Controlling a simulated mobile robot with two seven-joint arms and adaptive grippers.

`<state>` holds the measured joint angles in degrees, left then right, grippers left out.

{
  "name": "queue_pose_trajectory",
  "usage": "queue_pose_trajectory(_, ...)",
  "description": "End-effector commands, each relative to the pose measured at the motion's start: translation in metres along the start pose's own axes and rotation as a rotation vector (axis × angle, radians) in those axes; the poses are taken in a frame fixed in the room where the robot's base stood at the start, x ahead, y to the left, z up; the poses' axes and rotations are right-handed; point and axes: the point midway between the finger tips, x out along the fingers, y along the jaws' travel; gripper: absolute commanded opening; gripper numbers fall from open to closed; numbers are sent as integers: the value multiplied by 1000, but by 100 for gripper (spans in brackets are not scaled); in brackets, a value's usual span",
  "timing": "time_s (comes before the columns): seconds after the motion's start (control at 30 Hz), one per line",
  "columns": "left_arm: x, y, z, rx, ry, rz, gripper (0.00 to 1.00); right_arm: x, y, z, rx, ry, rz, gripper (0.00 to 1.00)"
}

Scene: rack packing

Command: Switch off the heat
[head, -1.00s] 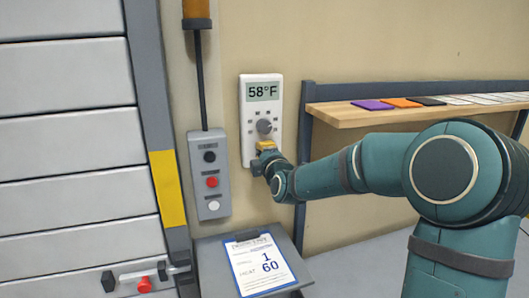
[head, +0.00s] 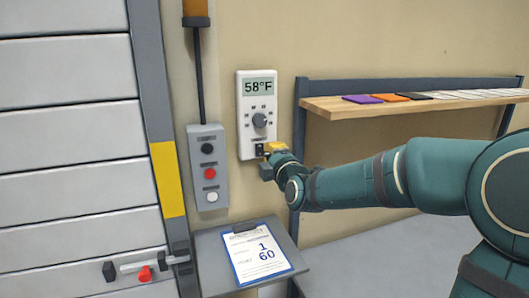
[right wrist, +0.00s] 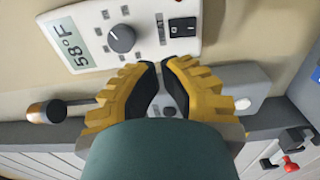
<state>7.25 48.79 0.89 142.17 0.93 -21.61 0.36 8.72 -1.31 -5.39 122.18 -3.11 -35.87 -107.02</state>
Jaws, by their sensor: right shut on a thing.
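A white heat controller (head: 247,135) hangs on the wall; its display (head: 259,87) reads 58°F. Below the display is a round grey knob (head: 260,120), also clear in the right wrist view (right wrist: 121,38). A small black rocker switch (head: 259,150) sits at the controller's bottom; the right wrist view shows it too (right wrist: 183,27). I cannot tell which way it is set. My right gripper (head: 271,149), with yellow fingers, is just right of the switch, fingertips (right wrist: 160,62) near it and close together. What lies between the fingers is hidden. My left gripper is out of view.
A grey box (head: 222,177) with black, red and white buttons hangs left of the controller. A clipboard (head: 235,280) showing 1 and heat 60 lies on a grey stand below. A wooden shelf (head: 330,109) with coloured flat pieces is right. A slatted door (head: 60,125) fills the left.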

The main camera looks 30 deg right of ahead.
Motion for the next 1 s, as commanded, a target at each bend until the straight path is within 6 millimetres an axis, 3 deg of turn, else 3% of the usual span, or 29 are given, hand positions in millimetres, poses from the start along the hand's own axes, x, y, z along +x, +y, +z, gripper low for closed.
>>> queue_pose_trajectory(0.1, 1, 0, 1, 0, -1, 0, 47, -20, 3, 0, 2, 0, 2, 0)
queue_pose_trajectory(0.3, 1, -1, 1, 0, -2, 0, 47, -37, 5, 0, 0, 0, 0, 0)
queue_pose_trajectory(1.0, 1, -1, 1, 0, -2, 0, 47, -40, 6, 0, 0, 1, 0, 0)
